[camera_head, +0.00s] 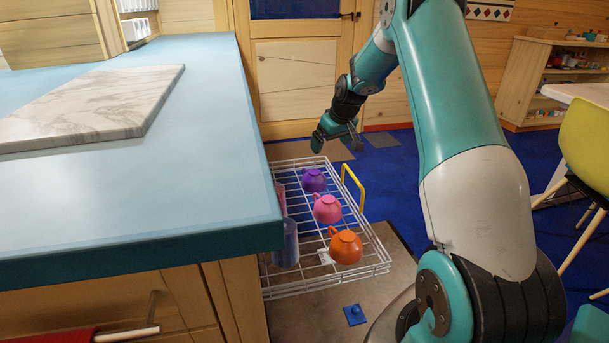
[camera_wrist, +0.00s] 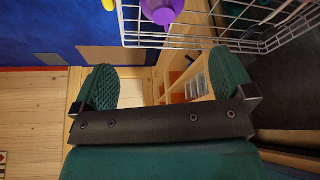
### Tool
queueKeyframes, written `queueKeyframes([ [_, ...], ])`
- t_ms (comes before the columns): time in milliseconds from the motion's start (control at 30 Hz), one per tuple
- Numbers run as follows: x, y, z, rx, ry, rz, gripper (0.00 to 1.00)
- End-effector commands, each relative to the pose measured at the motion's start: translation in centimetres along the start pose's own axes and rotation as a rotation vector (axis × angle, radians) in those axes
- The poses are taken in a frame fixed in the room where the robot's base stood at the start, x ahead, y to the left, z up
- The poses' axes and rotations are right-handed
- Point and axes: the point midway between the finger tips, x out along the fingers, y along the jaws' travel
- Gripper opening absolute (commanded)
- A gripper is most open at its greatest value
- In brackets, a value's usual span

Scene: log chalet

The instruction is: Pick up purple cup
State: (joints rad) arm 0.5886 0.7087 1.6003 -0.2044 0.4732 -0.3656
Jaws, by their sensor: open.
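The purple cup (camera_head: 313,180) sits upside down at the far end of a white wire dishwasher rack (camera_head: 377,262), its handle to one side. In the wrist view the cup (camera_wrist: 161,10) is at the top edge, partly cut off, behind the wire of the rack (camera_wrist: 135,38). My gripper (camera_head: 336,137) is above and just beyond the rack's far end, apart from the cup. In the wrist view my gripper (camera_wrist: 160,88) shows its two green padded fingers spread wide with nothing between them.
A pink cup (camera_head: 327,209) and an orange cup (camera_head: 345,247) stand upside down nearer on the rack. A yellow handle (camera_head: 353,187) rises at its right side. A blue counter (camera_head: 140,200) with a marble board (camera_head: 95,105) borders the left. Blue floor (camera_head: 400,180) lies open to the right.

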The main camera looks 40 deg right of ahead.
Motion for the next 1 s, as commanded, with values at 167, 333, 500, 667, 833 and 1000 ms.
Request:
queueKeyframes([
  [167,1.6,0.2,0.2,0.003,-0.003,0.0,1.0],
  [333,5.3,0.5,0.4,0.006,-0.003,0.001,1.0],
  [500,9.2,0.6,0.5,0.007,-0.003,0.001,1.0],
  [667,11.5,0.5,0.3,0.006,-0.001,0.002,1.0],
  [833,12.5,0.4,0.3,0.005,-0.001,0.002,1.0],
  [1000,15.2,0.0,0.4,0.004,-0.002,0.001,1.0],
])
